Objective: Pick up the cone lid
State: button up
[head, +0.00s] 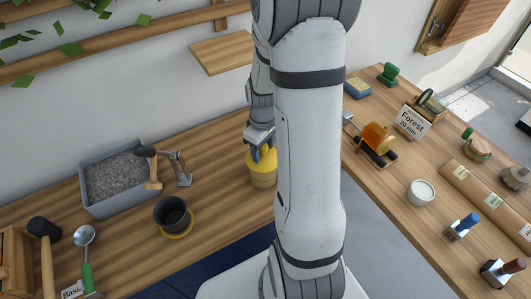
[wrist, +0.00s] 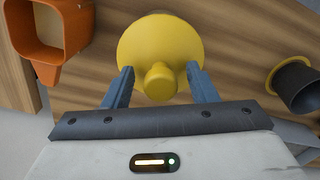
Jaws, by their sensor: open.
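The yellow cone lid (head: 262,157), with a round knob on top, sits on a light yellow pot (head: 263,178) on the wooden bench. My gripper (head: 258,148) is over the lid, pointing down. In the wrist view the lid (wrist: 160,35) shows as a wide yellow disc with its knob towards me. My gripper (wrist: 160,70) is open there, with one blue-grey finger on each side of the knob and gaps between. The pot is mostly hidden under the lid in the wrist view.
A black cup (head: 172,212) on a yellow dish stands left of the pot, with a grey bin of gravel (head: 112,183) behind it. In the wrist view an orange spouted container (wrist: 62,30) is at upper left. Bare bench lies between pot and cup.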

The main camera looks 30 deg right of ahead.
jog(key=shift+f, duration=0.6)
jog(key=shift+c, duration=0.4)
jog(key=c, duration=1)
